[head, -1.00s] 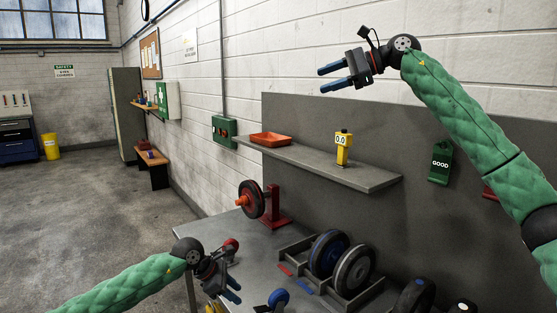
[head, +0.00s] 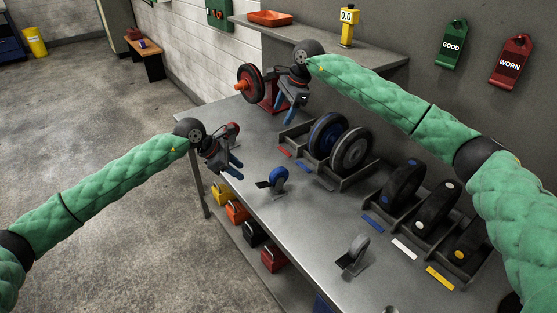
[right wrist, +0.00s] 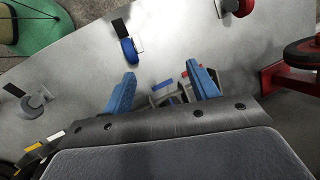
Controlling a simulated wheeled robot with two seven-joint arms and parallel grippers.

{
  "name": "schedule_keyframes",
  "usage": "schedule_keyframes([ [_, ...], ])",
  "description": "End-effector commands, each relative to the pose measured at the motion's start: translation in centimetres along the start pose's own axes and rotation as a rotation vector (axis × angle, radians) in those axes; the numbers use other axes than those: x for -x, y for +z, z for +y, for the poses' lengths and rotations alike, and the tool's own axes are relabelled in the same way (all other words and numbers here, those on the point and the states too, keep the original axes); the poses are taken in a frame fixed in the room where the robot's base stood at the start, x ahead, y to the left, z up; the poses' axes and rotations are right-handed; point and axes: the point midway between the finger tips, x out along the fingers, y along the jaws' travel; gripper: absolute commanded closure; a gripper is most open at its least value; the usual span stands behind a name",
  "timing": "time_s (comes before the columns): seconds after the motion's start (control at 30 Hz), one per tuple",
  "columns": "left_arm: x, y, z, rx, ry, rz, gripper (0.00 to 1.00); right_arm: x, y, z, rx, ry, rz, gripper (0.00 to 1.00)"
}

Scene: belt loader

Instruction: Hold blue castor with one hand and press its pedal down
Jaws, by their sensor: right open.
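The blue castor (head: 279,175) stands on the grey metal table near its front edge, with a black pedal (head: 263,184) on its left side. In the right wrist view the blue castor (right wrist: 128,50) lies beyond the fingertips, with its black pedal (right wrist: 121,26) beside it. My left gripper (head: 231,168) is open and empty, left of the castor and apart from it. My right gripper (head: 291,106) is open and empty above the table, behind the castor in the head view. Its two blue fingers are spread in the right wrist view (right wrist: 166,84).
A grey castor (head: 354,251) stands nearer on the table. Wheel racks with a blue wheel (head: 325,135), a grey wheel (head: 351,149) and dark wheels line the back. A red wheel stand (head: 270,92) is at the far end. Coloured boxes (head: 237,211) sit on a lower shelf.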

Motion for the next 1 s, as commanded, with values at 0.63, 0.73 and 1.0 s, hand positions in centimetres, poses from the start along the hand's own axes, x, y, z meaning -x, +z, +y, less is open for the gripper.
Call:
schedule_keyframes([
  [0.63, 0.0, 0.0, 0.0, 0.0, 0.0, 0.0, 0.64, -16.4, -0.8, 7.8, 0.104, 0.235, 0.272, 0.41],
  [0.73, 0.0, 0.0, 0.0, 0.0, 0.0, 0.0, 0.64, -16.9, -0.9, 8.0, 0.103, 0.236, 0.272, 0.41],
  [1.0, 0.0, 0.0, 0.0, 0.0, 0.0, 0.0, 0.64, -19.7, -1.7, 8.6, 0.102, 0.236, 0.27, 0.41],
])
